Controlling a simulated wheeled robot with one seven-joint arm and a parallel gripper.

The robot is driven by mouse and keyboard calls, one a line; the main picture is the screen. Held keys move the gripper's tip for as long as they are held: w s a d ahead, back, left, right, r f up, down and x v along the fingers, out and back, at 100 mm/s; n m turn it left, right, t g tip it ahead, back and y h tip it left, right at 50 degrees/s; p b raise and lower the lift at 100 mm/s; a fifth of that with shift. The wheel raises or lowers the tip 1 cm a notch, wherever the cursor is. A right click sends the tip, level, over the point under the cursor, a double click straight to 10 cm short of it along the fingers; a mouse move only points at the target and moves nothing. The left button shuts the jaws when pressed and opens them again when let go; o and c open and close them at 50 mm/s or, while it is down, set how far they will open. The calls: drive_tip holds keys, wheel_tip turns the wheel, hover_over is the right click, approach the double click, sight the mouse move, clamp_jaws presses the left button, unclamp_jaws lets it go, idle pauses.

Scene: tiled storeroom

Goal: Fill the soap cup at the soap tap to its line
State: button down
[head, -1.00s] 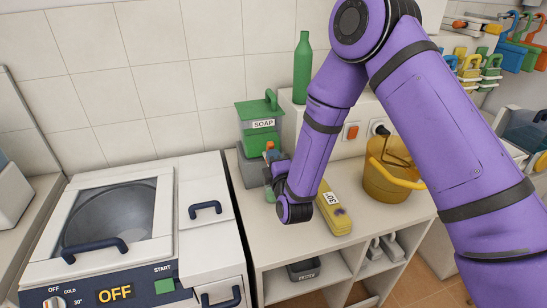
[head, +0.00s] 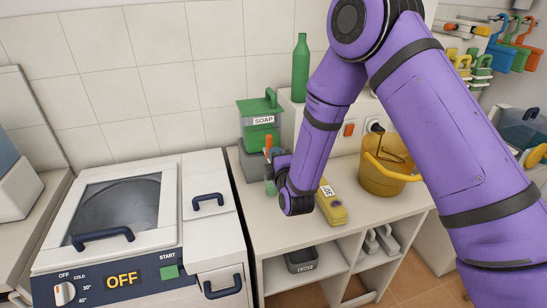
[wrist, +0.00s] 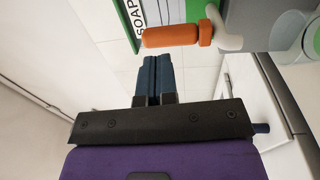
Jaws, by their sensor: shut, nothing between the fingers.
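The soap dispenser (head: 257,107), green with a SOAP label, stands on a grey block against the wall. Its orange tap handle (head: 269,142) is on the front, and in the wrist view the handle (wrist: 172,36) sits on a pale spout (wrist: 228,34). A small greenish cup (head: 270,187) stands below the tap, partly hidden by my arm; its line and fill level cannot be made out. My gripper (wrist: 153,72) is shut and empty, its dark blue fingertips close to the orange handle, with a small gap visible in the wrist view.
A green bottle (head: 301,68) stands behind. A washing machine (head: 108,215) is at the left. A grey bin (head: 301,260) sits on the shelf below.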

drive_tip(key=r+v, duration=0.1)
drive_tip(key=v, duration=0.9)
drive_tip(key=s+d+r+m+g+h, duration=0.1)
drive_tip(key=d+r+m+g, duration=0.2)
drive_tip(key=d+r+m, duration=0.45)
drive_tip(key=s+d+r+m+g+h, duration=0.1)
drive_tip(key=d+r+m+g, duration=0.3)
drive_tip(key=r, duration=0.7)
drive_tip(key=s+d+r+m+g+h, duration=0.1)
drive_tip(key=s+d+r+m+g, duration=0.1)
drive_tip(key=s, duration=0.7)
drive_tip(key=s+d+r+m+g+h, duration=0.1)
drive_tip(key=s+d+r+m+g, duration=0.1)
drive_tip(key=s+d, duration=0.5)
drive_tip(key=s+d+r+m+g+h, duration=0.1)
drive_tip(key=s+d+r+m, duration=0.3)
drive_tip(key=s, duration=0.6)
drive_tip(key=shift+s+d+r+m+g, duration=0.3)
drive_tip(key=shift+d+m+g, duration=0.35)
drive_tip(key=shift+m, duration=0.2)
